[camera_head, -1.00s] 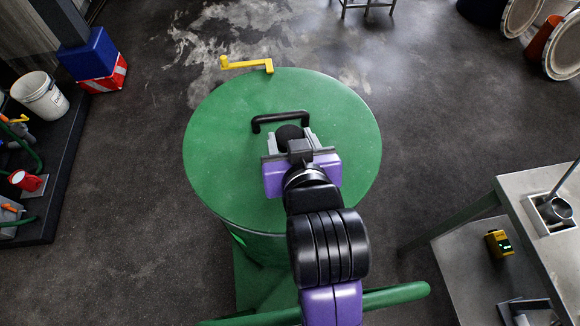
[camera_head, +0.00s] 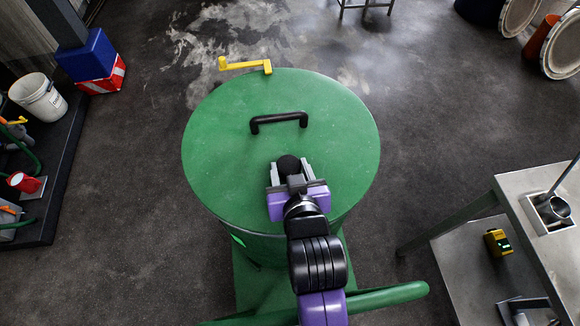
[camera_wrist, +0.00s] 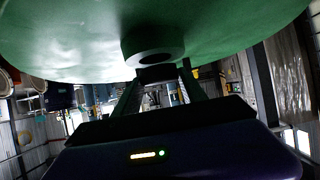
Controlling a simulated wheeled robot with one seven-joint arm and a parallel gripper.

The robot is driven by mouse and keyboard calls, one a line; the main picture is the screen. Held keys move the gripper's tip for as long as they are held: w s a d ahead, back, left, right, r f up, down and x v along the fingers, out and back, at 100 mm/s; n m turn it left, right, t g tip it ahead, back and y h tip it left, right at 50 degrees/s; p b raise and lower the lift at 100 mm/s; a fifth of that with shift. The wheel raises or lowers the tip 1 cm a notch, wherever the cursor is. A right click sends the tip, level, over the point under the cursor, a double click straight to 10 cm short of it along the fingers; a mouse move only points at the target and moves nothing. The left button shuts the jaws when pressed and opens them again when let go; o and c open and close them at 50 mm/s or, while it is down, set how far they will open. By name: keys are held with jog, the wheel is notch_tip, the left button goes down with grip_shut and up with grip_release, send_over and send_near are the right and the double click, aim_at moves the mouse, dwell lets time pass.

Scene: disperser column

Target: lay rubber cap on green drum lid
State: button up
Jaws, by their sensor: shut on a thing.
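The green drum lid (camera_head: 225,140) is a wide round disc on top of the drum, and its surface fills the top of the wrist view (camera_wrist: 75,45). The black rubber cap (camera_head: 288,162) sits between the grey fingers of my gripper (camera_head: 289,172), over the front part of the lid. My gripper is shut on the cap. In the wrist view the cap (camera_wrist: 152,42) shows as a dark round piece with a recess, close against the lid. I cannot tell whether it touches the lid.
A black bar handle (camera_head: 279,120) stands on the lid just beyond my gripper. A yellow crank (camera_head: 246,64) is at the lid's far edge. A green pipe (camera_head: 390,295) runs in front of the drum. A grey bench (camera_head: 520,195) stands at the right. The lid's left and right sides are bare.

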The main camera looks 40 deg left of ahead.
jog(key=shift+f, duration=0.5)
jog(key=shift+f+b, duration=0.1)
jog(key=shift+b, duration=0.2)
jog(key=o, duration=1.4)
jog(key=shift+c, duration=0.2)
jog(key=shift+r, duration=0.25)
jog(key=v, duration=1.2)
jog(key=shift+r, duration=0.35)
